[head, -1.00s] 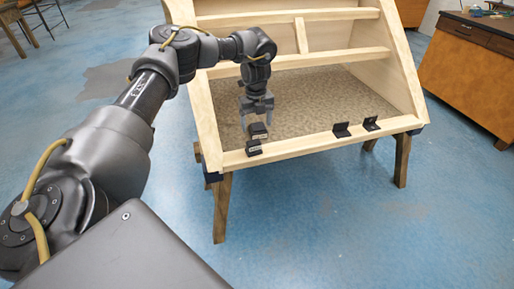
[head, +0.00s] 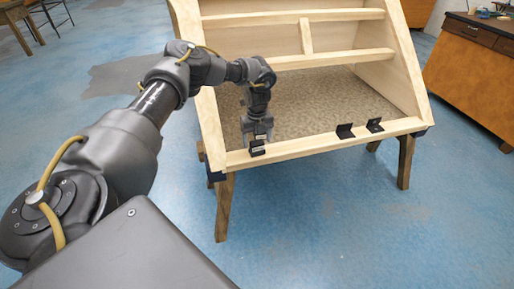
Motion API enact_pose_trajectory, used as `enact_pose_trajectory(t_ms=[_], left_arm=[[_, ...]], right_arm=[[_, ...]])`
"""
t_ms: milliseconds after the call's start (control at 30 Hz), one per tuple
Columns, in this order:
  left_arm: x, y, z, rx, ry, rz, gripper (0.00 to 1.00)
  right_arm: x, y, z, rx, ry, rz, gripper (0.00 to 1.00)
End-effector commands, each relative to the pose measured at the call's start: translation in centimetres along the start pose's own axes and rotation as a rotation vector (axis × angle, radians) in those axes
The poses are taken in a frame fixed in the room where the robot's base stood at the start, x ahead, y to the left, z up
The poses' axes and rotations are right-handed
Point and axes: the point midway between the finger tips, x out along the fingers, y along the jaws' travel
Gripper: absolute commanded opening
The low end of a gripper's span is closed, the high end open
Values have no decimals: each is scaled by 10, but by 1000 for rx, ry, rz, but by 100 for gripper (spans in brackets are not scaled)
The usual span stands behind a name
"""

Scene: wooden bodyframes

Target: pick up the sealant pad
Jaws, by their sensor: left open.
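My left gripper (head: 257,134) points down over the left part of the frame's front rail, with its jaws open. A small black piece with a pale mark (head: 257,149), which may be the sealant pad, sits on the rail directly at the fingertips. The fingers hide what is behind and between them, and I cannot tell whether they touch the piece. Two black L-shaped pieces, a left one (head: 345,131) and a right one (head: 375,125), stand farther right on the same rail. My right gripper is not in view.
The wooden bodyframe (head: 315,146) rests on wooden trestle legs (head: 224,205), with a speckled panel (head: 325,100) inside and crossbars above. An orange cabinet (head: 465,75) stands at the right. The blue floor in front is clear.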

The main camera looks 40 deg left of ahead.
Motion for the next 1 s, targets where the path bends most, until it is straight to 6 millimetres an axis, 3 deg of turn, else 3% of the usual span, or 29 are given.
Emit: enact_pose_trajectory(t_ms=[200, 467, 833, 1000], left_arm=[[23, 0, 0, -1, 0, 0, 75], [25, 0, 0, -1, 0, 0, 73], [24, 0, 0, -1, 0, 0, 25], [24, 0, 0, -1, 0, -1, 24]], right_arm=[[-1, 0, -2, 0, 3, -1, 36], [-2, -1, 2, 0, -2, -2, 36], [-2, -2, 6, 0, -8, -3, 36], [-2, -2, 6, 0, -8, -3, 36]])
